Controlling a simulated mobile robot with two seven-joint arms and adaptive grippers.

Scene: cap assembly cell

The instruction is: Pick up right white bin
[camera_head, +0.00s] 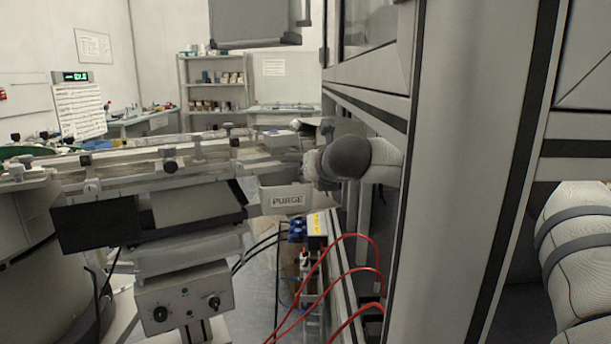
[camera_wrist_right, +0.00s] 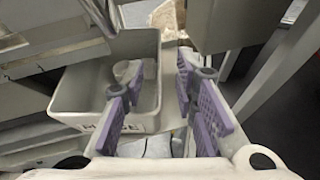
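A pale grey-white bin with a PURGE label (camera_head: 288,200) stands at the middle of the head view, below the end of the conveyor-like rail. In the right wrist view the open-topped bin (camera_wrist_right: 80,90) shows at left, with a small whitish item (camera_wrist_right: 127,72) inside. My right gripper (camera_wrist_right: 158,70) is open, its purple-padded fingers spread apart at the bin's right side. The left finger overlaps the bin and the right finger is to the right of it. I cannot tell whether either touches the wall. In the head view the right gripper is mostly hidden. My left gripper is not in view.
A metal rail assembly (camera_head: 150,170) runs along the left above a control box (camera_head: 185,300) with knobs. A tall grey cabinet frame (camera_head: 450,170) stands close at right. Red hoses (camera_head: 350,270) loop below the bin. Shelves (camera_head: 215,85) stand at the back.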

